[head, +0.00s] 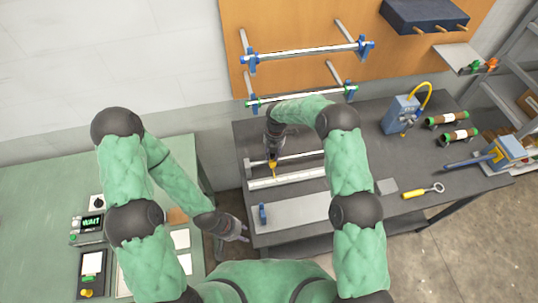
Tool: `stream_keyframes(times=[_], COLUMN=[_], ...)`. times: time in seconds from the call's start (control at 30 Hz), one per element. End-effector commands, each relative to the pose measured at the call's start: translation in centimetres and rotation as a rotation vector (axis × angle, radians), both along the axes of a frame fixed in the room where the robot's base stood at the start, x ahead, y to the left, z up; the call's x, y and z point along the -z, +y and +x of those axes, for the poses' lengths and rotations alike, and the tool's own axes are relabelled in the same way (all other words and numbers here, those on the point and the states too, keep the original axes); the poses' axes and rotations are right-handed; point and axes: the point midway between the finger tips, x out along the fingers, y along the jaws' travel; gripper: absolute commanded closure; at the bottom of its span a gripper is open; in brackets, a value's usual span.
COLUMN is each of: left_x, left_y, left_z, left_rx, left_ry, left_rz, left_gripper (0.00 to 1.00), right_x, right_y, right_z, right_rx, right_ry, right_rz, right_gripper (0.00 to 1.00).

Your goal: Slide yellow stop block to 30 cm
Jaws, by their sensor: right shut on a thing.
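The yellow stop block (273,171) is small and sits at the left part of a rail above a white scale strip (300,177) on the dark bench. My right gripper (273,160) reaches down from above and is shut on the stop block, hiding part of it. The scale's markings are too small to read. My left gripper (240,234) hangs low in the gap between the green table and the dark bench, apart from the stop block. Whether its fingers are open is unclear.
The dark bench (385,163) holds a grey plate (298,212), a blue device with a yellow hose (401,114), rollers (447,119) and a yellow-handled tool (420,191). Bars hang on the orange board (290,22) behind. A green table (40,190) with a "WAIT" display (92,222) stands left.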

Motion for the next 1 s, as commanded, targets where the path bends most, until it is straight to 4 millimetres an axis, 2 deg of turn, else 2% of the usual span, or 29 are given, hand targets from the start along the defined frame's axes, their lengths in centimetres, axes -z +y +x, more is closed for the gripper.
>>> stream_keyframes(times=[1.0], left_x=[1.4], left_y=[0.0], left_z=[0.0], left_rx=[0.0], left_ry=[0.0], left_rz=[0.0], left_gripper=[0.6], right_x=[0.4], right_y=[-5.2], right_z=[0.7], right_rx=[-0.001], right_ry=[0.008], right_rz=[-0.002], right_gripper=[1.0])
